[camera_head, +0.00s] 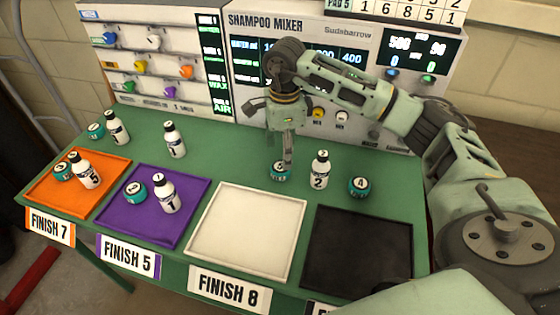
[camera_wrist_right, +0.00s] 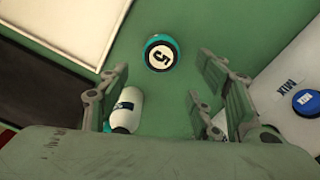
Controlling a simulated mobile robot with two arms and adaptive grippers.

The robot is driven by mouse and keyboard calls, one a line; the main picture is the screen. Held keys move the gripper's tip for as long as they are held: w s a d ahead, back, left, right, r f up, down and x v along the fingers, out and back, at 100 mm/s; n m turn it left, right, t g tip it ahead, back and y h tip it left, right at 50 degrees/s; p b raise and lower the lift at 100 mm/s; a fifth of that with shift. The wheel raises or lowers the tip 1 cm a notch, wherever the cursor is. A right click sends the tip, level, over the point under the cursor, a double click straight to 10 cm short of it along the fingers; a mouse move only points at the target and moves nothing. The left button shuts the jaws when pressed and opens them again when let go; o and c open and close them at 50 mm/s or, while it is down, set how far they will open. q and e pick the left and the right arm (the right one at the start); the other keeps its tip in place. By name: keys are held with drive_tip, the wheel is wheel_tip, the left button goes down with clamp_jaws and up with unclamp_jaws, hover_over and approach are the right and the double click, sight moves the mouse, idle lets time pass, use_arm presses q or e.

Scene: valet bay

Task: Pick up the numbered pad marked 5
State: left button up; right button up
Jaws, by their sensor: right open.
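The numbered pad marked 5 (camera_wrist_right: 161,54) is a round teal disc with a white top, lying on the green bench. In the head view a teal pad (camera_head: 281,173) sits just below my right gripper (camera_head: 287,158), which partly covers its number. My right gripper also shows in the wrist view (camera_wrist_right: 163,68); its fingers are spread and empty, and the pad appears just beyond their tips, apart from them. A white bottle marked 2 (camera_head: 319,170) stands just right of the pad; it appears beside one finger in the wrist view (camera_wrist_right: 125,109). My left gripper is not in view.
A pad marked 4 (camera_head: 359,186) lies right of the bottle. White (camera_head: 247,279) and black (camera_head: 362,282) trays are in front, empty where visible. Orange (camera_head: 50,209) and purple (camera_head: 147,241) trays hold pads and bottles. The shampoo mixer (camera_head: 250,48) stands behind.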

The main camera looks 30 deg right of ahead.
sight(281, 168)
drive_tip(key=shift+s+a+f, duration=0.1)
drive_tip(key=shift+s+f, duration=0.05)
drive_tip(key=shift+f, duration=0.3)
drive_tip(key=shift+s+a+f, duration=0.1)
drive_tip(key=shift+s+f, duration=0.05)
drive_tip(key=shift+f, duration=0.3)
drive_tip(key=f, duration=0.1)
drive_tip(key=f+p, duration=0.1)
drive_tip(key=f, duration=0.2)
drive_tip(key=shift+w+a+f, duration=0.15)
drive_tip(key=shift+w+f, duration=0.15)
drive_tip(key=shift+f, duration=0.15)
drive_tip(key=c, duration=0.5)
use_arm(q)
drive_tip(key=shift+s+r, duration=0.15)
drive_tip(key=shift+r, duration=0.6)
use_arm(e)
drive_tip(key=c, duration=0.5)
